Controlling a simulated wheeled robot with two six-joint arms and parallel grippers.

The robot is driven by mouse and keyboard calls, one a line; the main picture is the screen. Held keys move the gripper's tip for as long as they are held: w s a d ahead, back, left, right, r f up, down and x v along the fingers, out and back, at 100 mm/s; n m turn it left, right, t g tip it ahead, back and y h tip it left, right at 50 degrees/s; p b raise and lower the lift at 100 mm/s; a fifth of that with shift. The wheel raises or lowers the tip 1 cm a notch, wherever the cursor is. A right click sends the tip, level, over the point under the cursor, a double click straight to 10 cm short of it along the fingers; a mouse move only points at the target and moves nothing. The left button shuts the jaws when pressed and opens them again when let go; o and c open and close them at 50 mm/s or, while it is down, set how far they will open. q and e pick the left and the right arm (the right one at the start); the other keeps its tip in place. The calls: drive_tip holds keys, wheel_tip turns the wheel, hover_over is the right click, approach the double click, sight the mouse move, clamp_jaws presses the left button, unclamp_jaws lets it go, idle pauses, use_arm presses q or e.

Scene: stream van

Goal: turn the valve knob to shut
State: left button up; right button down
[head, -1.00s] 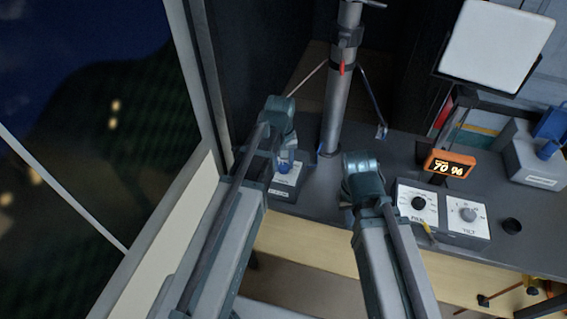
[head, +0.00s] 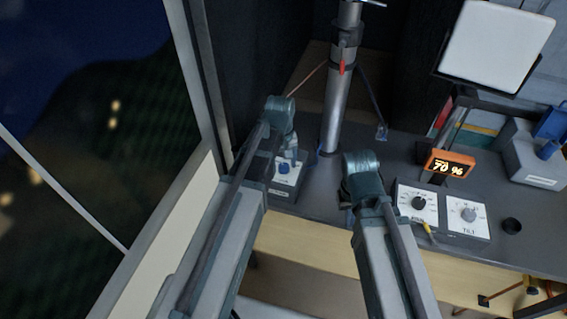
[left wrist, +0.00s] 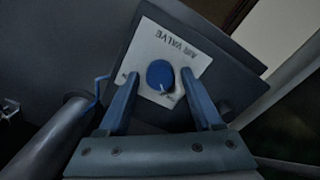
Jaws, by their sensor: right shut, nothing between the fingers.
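The air valve is a dark box with a white plate (left wrist: 178,45) lettered "AIR VALVE". In the head view the knob (head: 283,168) shows at the rear left of the bench. My left gripper (left wrist: 160,80) is open, one blue finger on each side of the knob with gaps showing. It also shows in the head view (head: 289,160), over the valve. My right gripper (head: 346,205) is shut and empty, mostly hidden by its own wrist.
A metal mast (head: 335,110) with a red lever stands just behind the valve. Two dial boxes, a black-knobbed one (head: 417,203) and a tilt one (head: 468,215), sit right of my right arm. An orange display (head: 449,163) reads 70 %. A window wall is close on the left.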

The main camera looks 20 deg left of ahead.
sight(282, 166)
use_arm(q)
drive_tip(key=shift+r, duration=0.15)
wheel_tip(282, 166, up, 14)
drive_tip(key=p, duration=1.4)
drive_tip(key=shift+s+a+f, duration=0.15)
drive_tip(key=shift+a+f, duration=0.05)
drive_tip(key=shift+a, duration=0.05)
drive_tip(key=s+d+f+m+b, duration=0.3)
drive_tip(key=s+d+m, duration=0.2)
drive_tip(key=s, duration=0.2)
drive_tip(key=s+d+f+m+y+b, duration=0.1)
drive_tip(key=s+d+f+m+b, duration=0.2)
drive_tip(key=s+d+m, duration=0.2)
drive_tip(key=shift+s+d+y, duration=0.3)
drive_tip(key=shift+s+d, duration=0.3)
drive_tip(key=shift+s, duration=0.5)
